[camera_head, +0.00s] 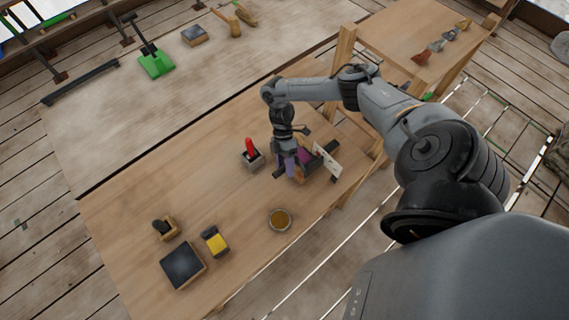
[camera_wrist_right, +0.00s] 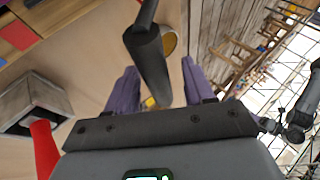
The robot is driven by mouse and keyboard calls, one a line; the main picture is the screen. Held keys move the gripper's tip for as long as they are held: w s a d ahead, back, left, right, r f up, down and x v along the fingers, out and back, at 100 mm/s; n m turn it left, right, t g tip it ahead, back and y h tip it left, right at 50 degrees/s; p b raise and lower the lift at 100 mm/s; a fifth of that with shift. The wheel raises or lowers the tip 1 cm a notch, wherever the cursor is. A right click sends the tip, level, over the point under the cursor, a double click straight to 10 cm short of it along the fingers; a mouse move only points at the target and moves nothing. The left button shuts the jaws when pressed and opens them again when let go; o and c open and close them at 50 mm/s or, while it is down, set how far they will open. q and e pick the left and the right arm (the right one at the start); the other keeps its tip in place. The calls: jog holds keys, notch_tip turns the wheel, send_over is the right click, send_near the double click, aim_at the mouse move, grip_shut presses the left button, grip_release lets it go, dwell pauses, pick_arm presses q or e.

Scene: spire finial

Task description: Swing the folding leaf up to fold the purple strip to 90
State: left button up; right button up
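The folding device (camera_head: 321,167) stands at the table's right side in the head view, with a dark base and a pale plate (camera_head: 328,160) with red marks. A purple-magenta patch (camera_head: 303,156) shows beside my right gripper; I cannot tell whether it is the strip. My right gripper (camera_head: 287,170) points down at the device's left side. In the wrist view its purple fingers (camera_wrist_right: 160,92) are apart, with a dark round bar (camera_wrist_right: 150,65) between them in the picture. A gap shows beside the bar; contact is unclear. The leaf's angle is hidden. My left gripper is out of view.
A grey holder with a red-handled tool (camera_head: 250,149) stands close left of my right gripper. A round amber-filled jar (camera_head: 280,219) sits in front. The table's left middle is clear.

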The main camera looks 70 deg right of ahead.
jog(key=shift+w+d+r, duration=0.1)
jog(key=shift+w, duration=0.1)
jog(key=shift+w+d+r, duration=0.2)
jog(key=shift+d+r, duration=0.05)
jog(key=shift+r, duration=0.1)
jog(key=b+v, duration=0.1)
jog(key=v, duration=0.9)
jog(key=shift+s, duration=0.15)
